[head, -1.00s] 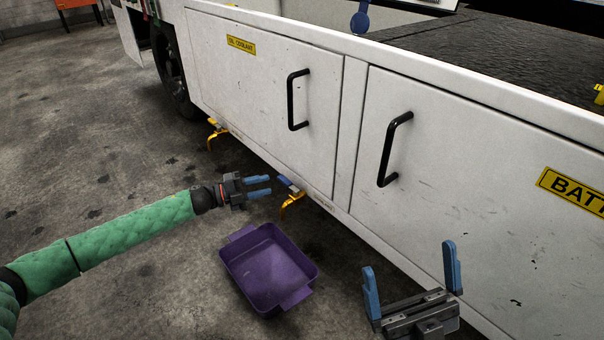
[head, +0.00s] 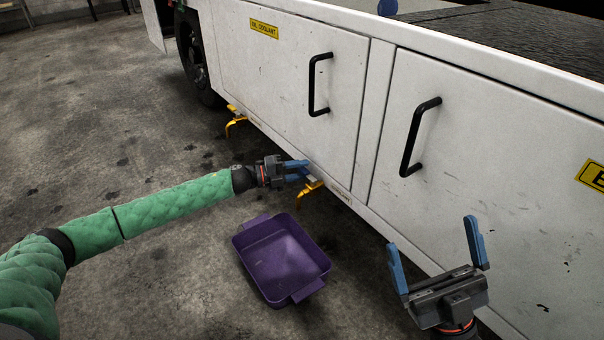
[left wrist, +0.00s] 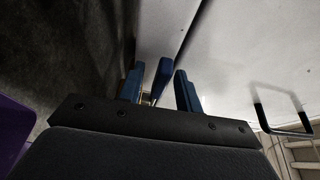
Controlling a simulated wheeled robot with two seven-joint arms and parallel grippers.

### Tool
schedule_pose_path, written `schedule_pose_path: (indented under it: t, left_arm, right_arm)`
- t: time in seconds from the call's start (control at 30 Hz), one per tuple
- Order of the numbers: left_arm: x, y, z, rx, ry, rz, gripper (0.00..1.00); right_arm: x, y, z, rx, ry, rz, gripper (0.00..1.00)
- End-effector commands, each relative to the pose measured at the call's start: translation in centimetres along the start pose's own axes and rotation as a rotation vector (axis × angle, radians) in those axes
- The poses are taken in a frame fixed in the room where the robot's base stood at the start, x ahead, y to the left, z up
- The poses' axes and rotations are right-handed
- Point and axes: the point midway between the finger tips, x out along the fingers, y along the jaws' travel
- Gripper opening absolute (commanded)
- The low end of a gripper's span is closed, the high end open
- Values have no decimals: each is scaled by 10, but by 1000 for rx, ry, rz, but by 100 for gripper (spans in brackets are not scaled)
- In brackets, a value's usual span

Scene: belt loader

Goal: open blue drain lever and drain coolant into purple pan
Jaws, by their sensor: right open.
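The blue drain lever (left wrist: 161,78) shows in the left wrist view between the two blue fingers of my left gripper (left wrist: 158,90), with a gap on each side. In the head view my left gripper (head: 300,170) is at the cart's lower edge and largely hides the lever. A yellow drain spout (head: 308,188) hangs just below the fingers. The purple pan (head: 280,262) lies on the floor below and left of the spout and looks empty. No flow shows. My right gripper (head: 437,258) is open and empty at the lower right, in front of the cart.
The white cart side (head: 350,130) has black door handles (head: 318,85) and (head: 415,137) sticking out. A second yellow spout (head: 236,122) hangs further left under the cart. The floor left of the pan is clear.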

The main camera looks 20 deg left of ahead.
Motion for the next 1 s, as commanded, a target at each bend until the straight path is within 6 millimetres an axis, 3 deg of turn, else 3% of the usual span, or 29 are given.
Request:
schedule_pose_path:
  t: [0.43,0.6,1.0]
  left_arm:
    - [8,0,0,0,0,1,35]
    - [8,0,0,0,0,1,1]
    - [9,-1,0,-1,-7,1,0]
  right_arm:
    - [0,2,5,-4,-15,-11,100]
    - [0,2,5,-3,-14,-10,100]
    - [4,2,0,-5,-3,-10,100]
